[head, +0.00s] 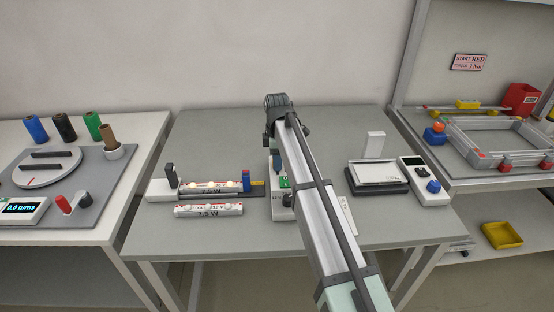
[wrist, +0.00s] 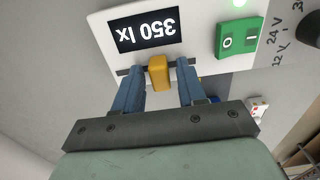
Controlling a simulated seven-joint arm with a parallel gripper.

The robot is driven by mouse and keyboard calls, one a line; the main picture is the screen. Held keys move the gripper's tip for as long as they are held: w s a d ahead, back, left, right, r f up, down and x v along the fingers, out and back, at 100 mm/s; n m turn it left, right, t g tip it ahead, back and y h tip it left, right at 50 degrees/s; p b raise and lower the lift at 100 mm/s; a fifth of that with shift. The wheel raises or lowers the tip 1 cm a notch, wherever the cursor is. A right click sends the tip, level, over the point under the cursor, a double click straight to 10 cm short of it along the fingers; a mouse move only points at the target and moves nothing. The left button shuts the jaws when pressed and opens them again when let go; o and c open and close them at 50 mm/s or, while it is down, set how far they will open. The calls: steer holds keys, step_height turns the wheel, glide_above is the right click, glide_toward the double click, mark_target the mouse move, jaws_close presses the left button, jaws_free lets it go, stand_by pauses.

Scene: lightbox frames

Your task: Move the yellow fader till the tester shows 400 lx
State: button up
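The yellow fader (wrist: 158,73) sits in a dark slot on a white panel, below the tester display (wrist: 150,29) in the wrist view. The display appears upside down and reads 350 lx. My gripper (wrist: 158,67) is open, with one blue finger on each side of the fader. A gap shows between the fader and each finger. In the head view my arm covers most of the panel, and the fader is hidden there.
A green switch (wrist: 239,37) is beside the display. On the table (head: 250,235), one lamp strip (head: 205,211) lies in front of another in a holder. A dark-based tray (head: 376,178) and a handheld unit (head: 425,180) stand at right. Front table is clear.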

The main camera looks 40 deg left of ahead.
jaws_close()
stand_by(0.3)
steer(key=shift+a, duration=0.1)
steer(key=shift+w+a, duration=0.35)
steer(key=shift+w, duration=0.1)
steer(key=shift+o, duration=0.8)
jaws_free()
step_height(320, 180, up, 14)
steer(key=shift+d, duration=0.1)
